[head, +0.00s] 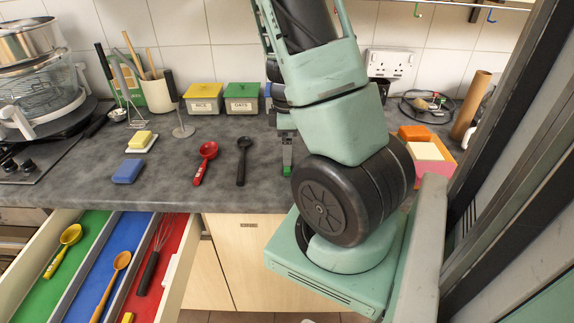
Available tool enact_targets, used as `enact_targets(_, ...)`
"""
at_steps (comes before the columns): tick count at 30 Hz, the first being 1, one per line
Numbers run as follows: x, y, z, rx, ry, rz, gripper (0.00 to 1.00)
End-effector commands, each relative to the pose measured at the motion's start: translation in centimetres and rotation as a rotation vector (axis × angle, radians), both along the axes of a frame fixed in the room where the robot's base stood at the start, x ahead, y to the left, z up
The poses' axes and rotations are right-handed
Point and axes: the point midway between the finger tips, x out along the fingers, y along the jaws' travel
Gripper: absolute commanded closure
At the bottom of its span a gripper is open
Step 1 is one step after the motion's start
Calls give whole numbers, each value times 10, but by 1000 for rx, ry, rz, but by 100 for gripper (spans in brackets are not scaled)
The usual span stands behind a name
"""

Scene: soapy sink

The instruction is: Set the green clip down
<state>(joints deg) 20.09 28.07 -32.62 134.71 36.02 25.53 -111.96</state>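The green clip (287,171) shows as a small bright green piece at the tip of my gripper (287,163), over the grey counter (265,190) near its front edge. My gripper points down, with its fingers close together on the clip. My arm's large links hide the counter just to the right. I cannot tell whether the clip touches the counter.
A black spoon (243,160) and a red spoon (206,162) lie left of my gripper. A yellow-lidded box (203,99) and a green-lidded box (241,98) stand behind. Below the counter's front edge, an open drawer (188,262) holds utensils in coloured compartments. A blue sponge (128,171) lies further left.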

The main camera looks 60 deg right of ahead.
Motion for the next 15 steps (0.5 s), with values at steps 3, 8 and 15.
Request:
enact_targets(3, 0, -1, -7, 0, 2, -2, 0)
enact_targets(8, 0, -4, -28, 1, 4, -3, 0)
enact_targets(15, 2, -5, -53, 1, 0, -2, 0)
